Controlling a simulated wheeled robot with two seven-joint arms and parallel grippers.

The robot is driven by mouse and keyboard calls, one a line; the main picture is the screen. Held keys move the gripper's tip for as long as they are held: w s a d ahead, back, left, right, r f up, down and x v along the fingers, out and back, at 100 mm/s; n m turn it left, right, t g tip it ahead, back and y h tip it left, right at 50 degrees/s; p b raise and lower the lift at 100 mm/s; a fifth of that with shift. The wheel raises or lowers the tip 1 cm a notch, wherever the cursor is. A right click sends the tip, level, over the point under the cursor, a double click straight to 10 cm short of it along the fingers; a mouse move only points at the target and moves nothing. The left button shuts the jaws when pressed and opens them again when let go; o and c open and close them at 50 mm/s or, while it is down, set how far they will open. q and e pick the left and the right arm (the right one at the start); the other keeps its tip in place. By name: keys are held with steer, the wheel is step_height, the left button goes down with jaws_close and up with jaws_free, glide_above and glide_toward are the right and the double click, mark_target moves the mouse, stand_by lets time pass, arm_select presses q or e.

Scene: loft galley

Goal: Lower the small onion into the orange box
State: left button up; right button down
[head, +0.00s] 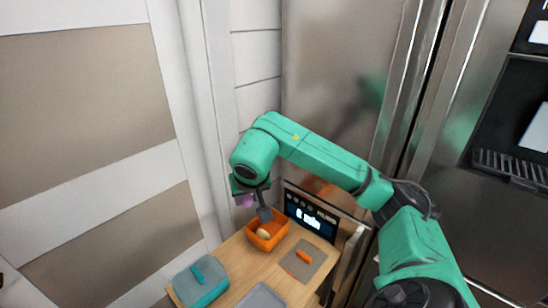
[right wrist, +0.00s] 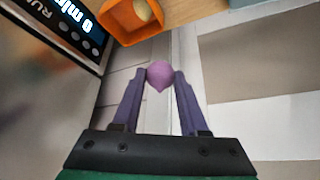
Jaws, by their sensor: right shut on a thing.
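The small onion (right wrist: 159,75) is purple-pink and sits between the fingertips of my right gripper (right wrist: 160,78), which is shut on it. In the head view the onion (head: 244,201) shows as a small pink patch beside the dark gripper (head: 257,203), partly hidden. The orange box (head: 281,234) stands on the wooden counter, open at the top, with a pale yellowish round thing (head: 263,234) inside. In the right wrist view the orange box (right wrist: 122,30) is at the top, apart from the onion. My left gripper is not in view.
A grey mat (head: 315,249) with an orange carrot-like thing (head: 303,256) lies right of the box. A teal container (head: 202,290) is at the lower left, a grey tray (head: 262,297) at the bottom. An appliance with a lit display (head: 309,216) stands behind the box.

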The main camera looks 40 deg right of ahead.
arm_select(q)
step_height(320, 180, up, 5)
steer(key=p, duration=0.3)
arm_select(e)
steer(key=d+r+m+g+h, duration=0.2)
steer(key=d+m, duration=0.3)
steer(key=d, duration=0.4)
arm_select(q)
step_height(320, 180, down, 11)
steer(key=b, duration=1)
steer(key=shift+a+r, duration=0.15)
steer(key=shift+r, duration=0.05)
arm_select(e)
step_height(320, 180, down, 11)
steer(key=shift+w+d, duration=0.15)
steer(key=shift+w, duration=0.1)
steer(key=shift+r, duration=0.15)
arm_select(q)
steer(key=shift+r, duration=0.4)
arm_select(e)
steer(key=shift+w+d, duration=0.25)
steer(key=shift+d, duration=0.05)
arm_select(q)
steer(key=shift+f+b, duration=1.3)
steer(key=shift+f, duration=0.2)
arm_select(e)
steer(key=shift+f, duration=2.55)
